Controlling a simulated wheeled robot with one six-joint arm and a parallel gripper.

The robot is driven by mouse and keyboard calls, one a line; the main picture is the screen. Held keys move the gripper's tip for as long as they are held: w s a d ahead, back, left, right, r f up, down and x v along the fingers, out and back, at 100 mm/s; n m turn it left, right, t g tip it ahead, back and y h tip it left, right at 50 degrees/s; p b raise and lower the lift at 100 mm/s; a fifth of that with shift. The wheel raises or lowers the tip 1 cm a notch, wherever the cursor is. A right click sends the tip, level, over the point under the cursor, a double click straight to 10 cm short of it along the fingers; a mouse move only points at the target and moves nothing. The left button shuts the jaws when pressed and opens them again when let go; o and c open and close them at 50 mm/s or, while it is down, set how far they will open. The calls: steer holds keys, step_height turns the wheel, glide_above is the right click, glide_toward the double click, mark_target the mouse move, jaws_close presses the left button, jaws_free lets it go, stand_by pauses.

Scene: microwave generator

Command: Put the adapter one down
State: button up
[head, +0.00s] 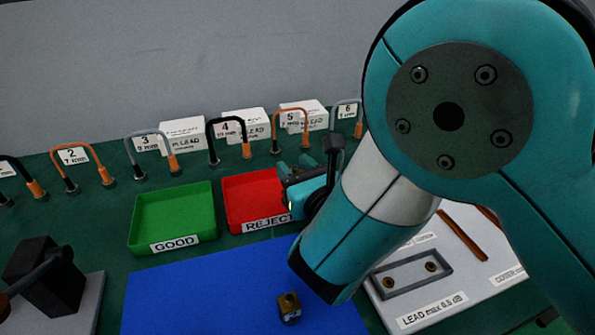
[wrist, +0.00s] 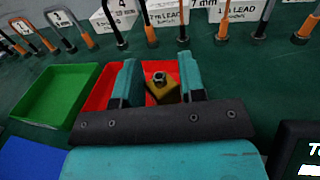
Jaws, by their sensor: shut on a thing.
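My gripper (wrist: 159,82) is shut on a brass-coloured adapter (wrist: 163,90) with a dark round metal top, held between the two teal fingers in the wrist view. In the head view my gripper (head: 302,172) is at the right side of the red REJECT tray (head: 233,201), and the held adapter is hard to make out. The tray also shows behind the left finger in the wrist view (wrist: 103,83). I cannot tell the height of the adapter above the table. A second brass adapter (head: 289,307) lies on the blue mat (head: 200,300).
A green GOOD tray (head: 172,217), looking empty, stands left of the red one. Numbered cable loops (head: 150,140) and white boxes (head: 183,134) line the back. A dark device (head: 45,275) stands front left. A white LEAD fixture board (head: 470,275) lies right, partly behind my arm.

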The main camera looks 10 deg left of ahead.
steer(key=shift+f+b, duration=0.4)
steer(key=shift+f, duration=0.05)
steer(key=o, duration=1)
steer(key=shift+r, duration=0.1)
steer(key=shift+r+p, duration=0.35)
steer(key=shift+r, duration=0.1)
steer(key=b+v, duration=0.3)
steer(key=b, duration=0.1)
steer(key=b+v, duration=0.7)
steer(key=shift+d+f+b, duration=0.1)
steer(key=shift+f+b, duration=0.2)
steer(key=shift+b, duration=0.05)
steer(key=shift+s+d+r+b, duration=0.25)
steer(key=shift+s+d+b, duration=0.3)
steer(key=shift+s+d, duration=0.1)
